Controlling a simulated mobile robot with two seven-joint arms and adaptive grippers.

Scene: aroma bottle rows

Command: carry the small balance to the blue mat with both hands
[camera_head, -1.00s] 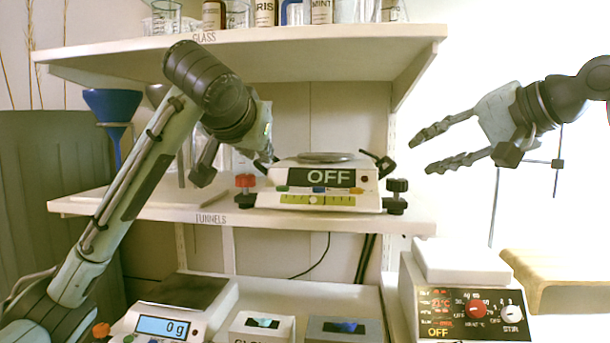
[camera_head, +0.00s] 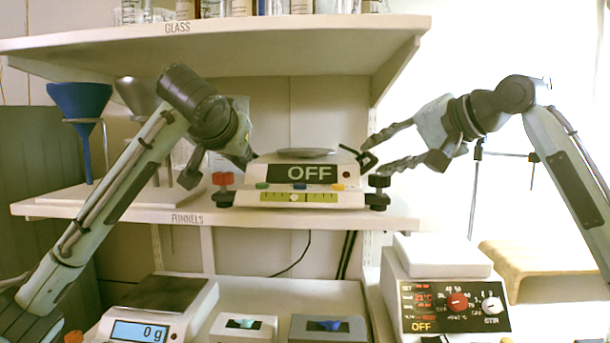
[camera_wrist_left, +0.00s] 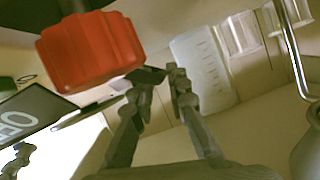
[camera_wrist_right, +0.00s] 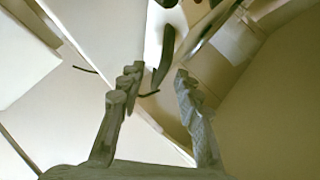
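The small balance (camera_head: 300,180) stands level on the middle shelf, with a black OFF display and a round pan. It has a dark handle on each side. My left gripper (camera_wrist_left: 160,74) is at its left handle. The fingertips are close together, with the dark handle bar between them, and look shut on it. A red foot knob (camera_wrist_left: 92,50) is close by. My right gripper (camera_head: 375,158) is open at the right handle (camera_head: 366,157). In the right wrist view, the dark handle (camera_wrist_right: 163,58) is just beyond the gap between its fingertips. I see no blue mat.
The upper shelf (camera_head: 280,46) overhangs the balance. A blue funnel (camera_head: 80,105) stands left of my left arm. Below are a larger scale (camera_head: 150,315), two small boxes and a hotplate (camera_head: 450,300). A wooden stand (camera_head: 530,268) is at the right.

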